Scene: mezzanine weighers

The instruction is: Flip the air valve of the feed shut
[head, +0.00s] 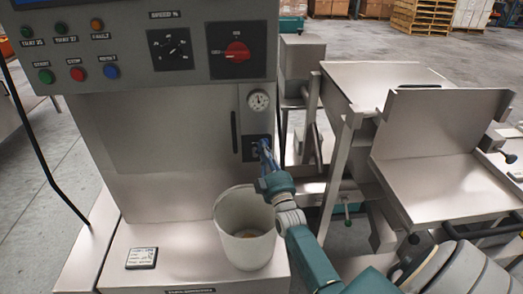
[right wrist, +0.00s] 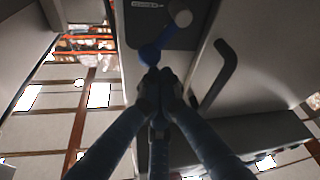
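The air valve is on a small dark plate (head: 251,149) under a round gauge (head: 259,101) on the machine's front. In the right wrist view its blue lever (right wrist: 157,50) slants down-left from a pale round pivot (right wrist: 183,18). My right gripper (head: 264,150) reaches up to the plate from the lower right and covers part of the valve. In the right wrist view its two dark fingertips (right wrist: 159,76) are together, right at the lever's lower end. They look shut with the lever just beyond them; whether they touch it is unclear. My left gripper is not in view.
A vertical black handle (head: 234,132) is left of the valve. A white bucket (head: 229,213) stands on the machine's ledge below, close to my right arm. A small label card (head: 142,258) lies left of it. Metal conveyor frames (head: 346,125) stand to the right.

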